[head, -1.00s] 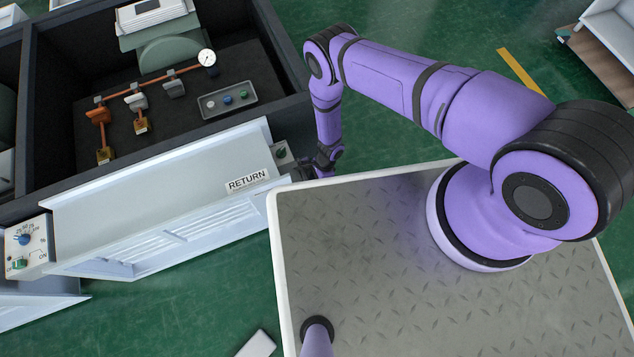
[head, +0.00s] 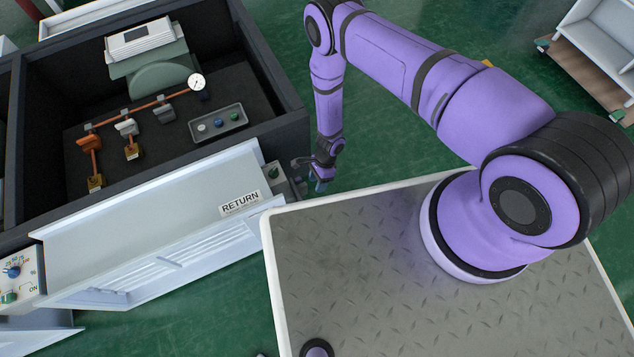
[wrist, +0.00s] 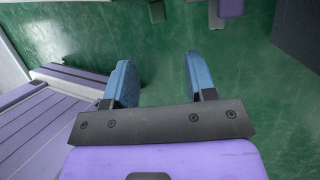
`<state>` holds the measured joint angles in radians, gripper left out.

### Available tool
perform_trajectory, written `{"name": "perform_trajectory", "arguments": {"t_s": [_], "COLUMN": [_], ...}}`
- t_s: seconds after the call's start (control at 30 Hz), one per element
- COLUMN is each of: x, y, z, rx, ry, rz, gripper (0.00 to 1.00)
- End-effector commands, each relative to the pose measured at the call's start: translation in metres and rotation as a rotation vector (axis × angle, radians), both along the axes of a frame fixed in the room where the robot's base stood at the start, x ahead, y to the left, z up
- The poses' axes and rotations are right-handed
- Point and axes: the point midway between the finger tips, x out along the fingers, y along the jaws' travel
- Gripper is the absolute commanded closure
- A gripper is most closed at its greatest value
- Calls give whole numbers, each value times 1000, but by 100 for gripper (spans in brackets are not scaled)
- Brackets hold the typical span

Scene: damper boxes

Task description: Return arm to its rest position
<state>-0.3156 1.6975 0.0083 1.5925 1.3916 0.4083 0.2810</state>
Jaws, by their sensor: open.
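My purple arm bends over from its base at the right of the head view and hangs down beside the dark box. My gripper (head: 319,182) is at its end, low, between the box's right side and my base platform. In the wrist view my gripper (wrist: 160,82) shows two blue fingers spread apart with nothing between them but green floor. The fingers are hard to make out in the head view.
The open box (head: 296,125) holds orange pipework, a gauge (head: 197,82) and a tray of coloured buttons (head: 217,137). Its pale RETURN panel (head: 140,200) hangs open in front. A control box (head: 22,275) sits at left.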

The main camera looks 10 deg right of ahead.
Motion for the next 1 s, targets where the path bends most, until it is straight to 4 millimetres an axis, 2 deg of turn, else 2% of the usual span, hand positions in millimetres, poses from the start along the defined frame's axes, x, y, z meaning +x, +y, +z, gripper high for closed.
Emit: {"name": "perform_trajectory", "arguments": {"t_s": [0.33,0.47,0.57,0.67,0.8,1.0], "x": [0,13,35,65,101,142], "y": [0,3,9,14,19,21], "z": [0,13,39,78,138,225], "rx": [0,14,39,72,118,170], "ry": [-1,-16,-47,-90,-151,-240], "rz": [1,13,40,81,145,243], "gripper": [49,49,49,49,49,49]}}
